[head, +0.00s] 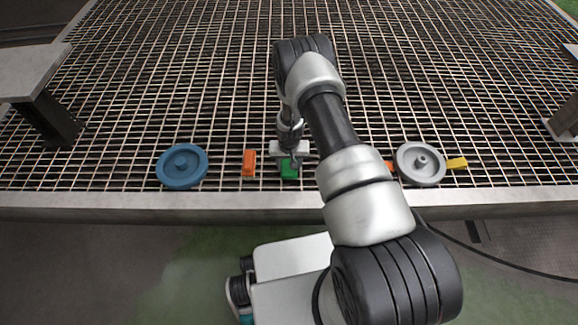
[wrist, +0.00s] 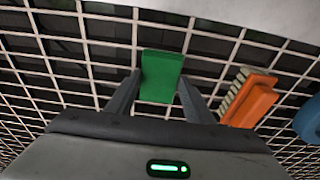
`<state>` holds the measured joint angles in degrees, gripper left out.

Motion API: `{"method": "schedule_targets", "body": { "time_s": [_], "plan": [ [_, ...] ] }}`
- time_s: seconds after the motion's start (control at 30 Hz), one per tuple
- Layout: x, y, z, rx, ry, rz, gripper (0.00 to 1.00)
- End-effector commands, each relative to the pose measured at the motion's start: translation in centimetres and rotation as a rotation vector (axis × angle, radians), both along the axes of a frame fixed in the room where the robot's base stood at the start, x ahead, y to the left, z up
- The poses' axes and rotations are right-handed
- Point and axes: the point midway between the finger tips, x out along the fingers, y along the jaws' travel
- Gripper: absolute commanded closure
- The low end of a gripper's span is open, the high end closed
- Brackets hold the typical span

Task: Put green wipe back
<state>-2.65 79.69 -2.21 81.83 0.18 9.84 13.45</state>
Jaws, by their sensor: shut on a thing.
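The green wipe (head: 289,169) is a small green block-like thing near the front edge of the grating, with my gripper (head: 291,157) directly over it in the head view. In the wrist view the green wipe (wrist: 161,77) sits between the two fingers of my gripper (wrist: 157,92), which are shut on it. I cannot tell whether it touches the grating or hangs just above it.
An orange brush (head: 249,163) lies just left of the wipe, and a blue disc (head: 182,166) farther left. A grey disc (head: 421,164) and a yellow piece (head: 457,163) are at the right. The grating (head: 180,90) is bare behind them.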

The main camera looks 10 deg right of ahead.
Motion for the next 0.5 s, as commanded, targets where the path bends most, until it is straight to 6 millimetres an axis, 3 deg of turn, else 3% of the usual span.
{"method": "schedule_targets", "body": {
  "time_s": [0.3, 0.33, 0.43, 0.5],
  "plan": [
    [0.12, 0.0, -0.14, 0.001, -0.002, -0.001, 0.7],
    [0.14, 0.0, -0.16, 0.001, -0.003, -0.001, 0.51],
    [0.13, -0.01, -0.12, 0.001, -0.003, -0.001, 0.34],
    [0.12, 0.0, -0.13, 0.001, -0.002, -0.001, 0.34]
  ]
}}
